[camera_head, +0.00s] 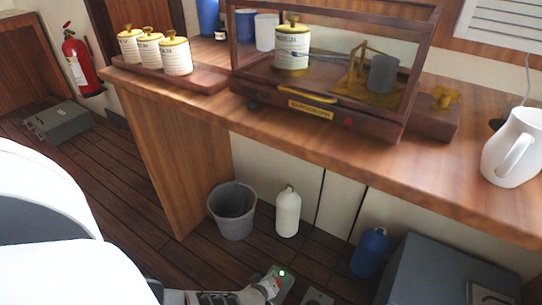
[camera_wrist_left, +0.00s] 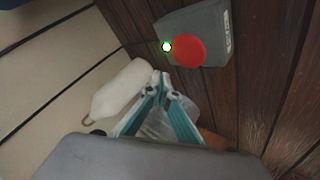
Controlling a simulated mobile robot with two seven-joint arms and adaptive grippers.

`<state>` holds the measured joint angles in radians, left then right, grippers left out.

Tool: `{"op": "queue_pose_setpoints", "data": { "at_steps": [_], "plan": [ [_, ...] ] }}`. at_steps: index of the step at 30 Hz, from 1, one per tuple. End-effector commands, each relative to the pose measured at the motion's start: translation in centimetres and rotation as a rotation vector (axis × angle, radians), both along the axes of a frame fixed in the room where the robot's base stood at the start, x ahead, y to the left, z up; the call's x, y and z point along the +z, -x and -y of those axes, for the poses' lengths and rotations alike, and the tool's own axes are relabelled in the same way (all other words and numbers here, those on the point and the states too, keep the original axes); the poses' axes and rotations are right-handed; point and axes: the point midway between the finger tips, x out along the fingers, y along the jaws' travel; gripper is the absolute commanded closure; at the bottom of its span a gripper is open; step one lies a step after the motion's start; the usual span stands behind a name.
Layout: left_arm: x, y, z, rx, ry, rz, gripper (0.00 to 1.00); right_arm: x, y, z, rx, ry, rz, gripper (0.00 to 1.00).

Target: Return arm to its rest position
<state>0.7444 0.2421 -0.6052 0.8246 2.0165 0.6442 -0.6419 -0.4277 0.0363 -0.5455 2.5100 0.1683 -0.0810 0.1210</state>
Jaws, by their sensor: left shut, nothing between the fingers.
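My left gripper (camera_head: 270,287) is low at the bottom of the head view, above the floor and well below the counter. In the left wrist view its teal-sided fingers (camera_wrist_left: 161,84) come together at the tips, shut with nothing between them. In that view a grey box (camera_wrist_left: 216,22) with a red disc (camera_wrist_left: 188,51) and a bright green-white light (camera_wrist_left: 166,47) lies beyond the tips. The light also shows by the gripper in the head view (camera_head: 282,273). My right gripper is in neither view.
The wooden counter (camera_head: 440,178) carries a glass-sided case (camera_head: 300,107), several labelled canisters and a white jug (camera_head: 514,148). Below are a grey bucket (camera_head: 233,222), white bottle (camera_head: 288,212), blue bottle (camera_head: 370,252) and dark grey box (camera_head: 440,270).

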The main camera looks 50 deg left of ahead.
Motion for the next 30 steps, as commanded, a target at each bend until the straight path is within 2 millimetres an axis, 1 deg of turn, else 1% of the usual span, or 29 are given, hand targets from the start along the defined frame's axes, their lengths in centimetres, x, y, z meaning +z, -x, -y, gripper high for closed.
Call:
{"op": "queue_pose_setpoints", "data": {
  "at_steps": [1, 6, 12, 24, 26, 27, 29, 30],
  "plan": [
    [0.8, -0.5, 0.0, 0.001, 0.001, 0.007, 1.00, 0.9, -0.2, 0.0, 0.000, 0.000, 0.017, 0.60],
    [1.2, -0.3, 0.0, 0.000, 0.001, 0.004, 1.00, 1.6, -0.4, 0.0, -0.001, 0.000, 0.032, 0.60],
    [0.9, 0.0, 0.0, -0.001, 0.001, 0.000, 1.00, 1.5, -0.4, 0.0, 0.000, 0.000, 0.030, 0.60],
    [1.0, -0.1, 0.1, -0.004, -0.001, 0.004, 1.00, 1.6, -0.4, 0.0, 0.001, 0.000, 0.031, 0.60],
    [1.6, -0.6, 0.5, -0.018, -0.001, 0.015, 1.00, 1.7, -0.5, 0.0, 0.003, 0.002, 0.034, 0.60],
    [2.2, -1.1, 1.1, -0.037, -0.004, 0.029, 1.00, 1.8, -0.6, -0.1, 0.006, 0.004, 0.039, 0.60],
    [3.8, -2.3, 2.3, -0.080, -0.011, 0.066, 1.00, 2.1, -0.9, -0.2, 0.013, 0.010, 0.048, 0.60],
    [5.3, -3.4, 3.4, -0.118, -0.017, 0.097, 1.00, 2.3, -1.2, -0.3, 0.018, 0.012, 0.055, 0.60]
  ]
}}
